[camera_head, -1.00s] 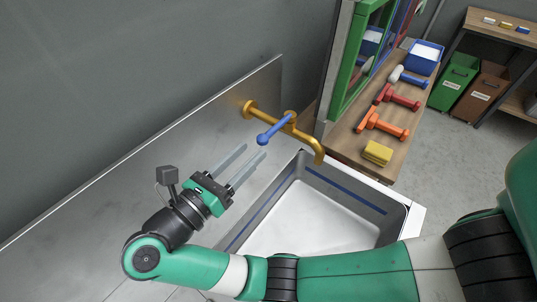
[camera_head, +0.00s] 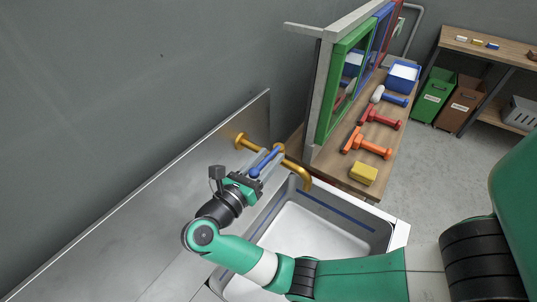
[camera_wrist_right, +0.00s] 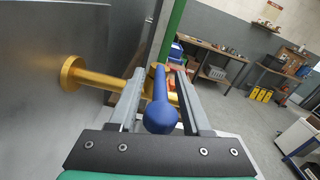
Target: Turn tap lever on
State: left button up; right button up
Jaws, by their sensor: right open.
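The brass tap (camera_head: 297,172) is mounted on the metal splashback, with its spout over the sink (camera_head: 318,228). Its blue lever (camera_head: 266,161) ends in a round knob and points back towards my right gripper (camera_head: 264,163). The right gripper is open, with one finger on each side of the lever. In the right wrist view the lever's blue knob (camera_wrist_right: 160,117) lies between the two grey fingers (camera_wrist_right: 158,100), with the brass pipe (camera_wrist_right: 100,80) behind. I cannot tell whether either finger touches the lever. My left gripper is not in view.
Green and brown bins stand farther right.

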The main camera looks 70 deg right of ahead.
jog(key=shift+s+d, duration=0.1)
jog(key=shift+d, duration=0.25)
grip_shut()
dwell(1.2)
